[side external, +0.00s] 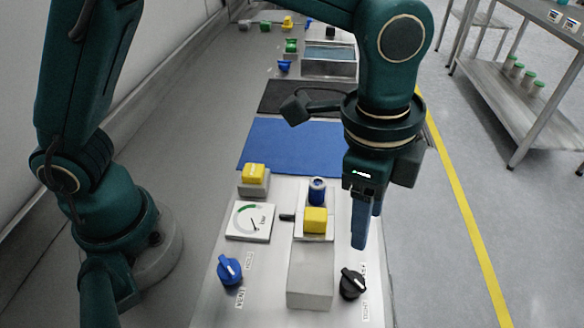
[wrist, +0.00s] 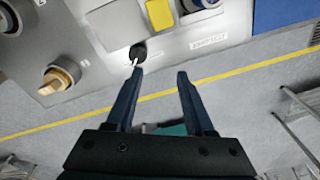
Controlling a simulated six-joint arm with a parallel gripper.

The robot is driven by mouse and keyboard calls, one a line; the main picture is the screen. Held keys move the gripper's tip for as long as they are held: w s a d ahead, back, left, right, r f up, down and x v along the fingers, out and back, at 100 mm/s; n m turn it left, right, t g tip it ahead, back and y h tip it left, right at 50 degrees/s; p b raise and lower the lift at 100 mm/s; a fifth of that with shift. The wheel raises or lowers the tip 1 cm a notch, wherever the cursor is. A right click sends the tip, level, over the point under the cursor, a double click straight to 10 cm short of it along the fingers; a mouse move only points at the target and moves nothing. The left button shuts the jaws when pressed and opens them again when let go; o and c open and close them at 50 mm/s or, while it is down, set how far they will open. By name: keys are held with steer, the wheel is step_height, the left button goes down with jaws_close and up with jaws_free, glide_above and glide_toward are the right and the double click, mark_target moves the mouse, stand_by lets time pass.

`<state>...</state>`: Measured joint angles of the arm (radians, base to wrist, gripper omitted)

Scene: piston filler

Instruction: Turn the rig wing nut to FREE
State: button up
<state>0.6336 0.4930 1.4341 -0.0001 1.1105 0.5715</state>
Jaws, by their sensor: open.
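A brass-coloured winged part on a round grey base, likely the wing nut (wrist: 55,82), shows at the left of the wrist view. Its setting and nearby lettering are too small to read. I cannot make it out in the side view. My gripper (wrist: 160,72) is open and empty, pointing down, with the brass part well to its left. In the side view my gripper (side external: 361,246) hangs at the right edge of the panel, above and beyond a black knob (side external: 352,283). This knob (wrist: 137,52) shows just past the left fingertip in the wrist view.
The pale panel (side external: 215,310) carries a blue knob (side external: 230,269), a dial gauge (side external: 249,221), a grey block (side external: 310,277) and yellow blocks (side external: 315,220). A blue mat (side external: 290,145) lies beyond. Floor with a yellow line (side external: 470,228) is at the right.

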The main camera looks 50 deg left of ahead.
steer(key=m+g, duration=0.1)
glide_above(354, 281)
steer(key=shift+y, duration=0.4)
step_height(354, 281, down, 5)
steer(key=shift+s+r, duration=0.1)
steer(key=shift+r, duration=0.05)
steer(key=shift+f, duration=2.25)
jaws_close()
